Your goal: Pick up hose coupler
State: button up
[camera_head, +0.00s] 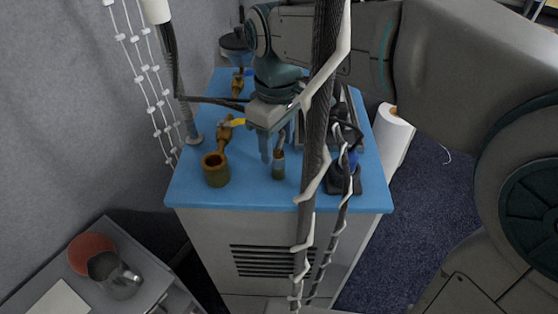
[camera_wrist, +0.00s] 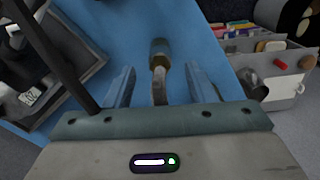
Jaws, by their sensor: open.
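A small upright piece with a brown-and-grey cylindrical end and a thinner stem, which I take to be the hose coupler (camera_head: 278,166), is on the blue tabletop near its front edge. In the wrist view the hose coupler (camera_wrist: 159,52) shows between the two fingers, with clear gaps on both sides. My gripper (camera_head: 277,146) points down over it and is open. In the wrist view my gripper (camera_wrist: 160,75) has its fingers either side of the piece, apart from it. I cannot tell how deep the fingers reach around it.
A brown cup-like fitting (camera_head: 215,169) and a brass valve with a yellow handle (camera_head: 226,130) are to the left on the blue tabletop (camera_head: 240,197). A dark tray (camera_wrist: 67,60) lies beside the gripper. A dark cable-wrapped column crosses the head view.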

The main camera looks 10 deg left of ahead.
aim_at(278, 162)
jog(key=shift+s+d+f+p, duration=0.1)
jog(key=shift+f+p, duration=0.2)
jog(key=shift+f, duration=2.65)
grip_shut()
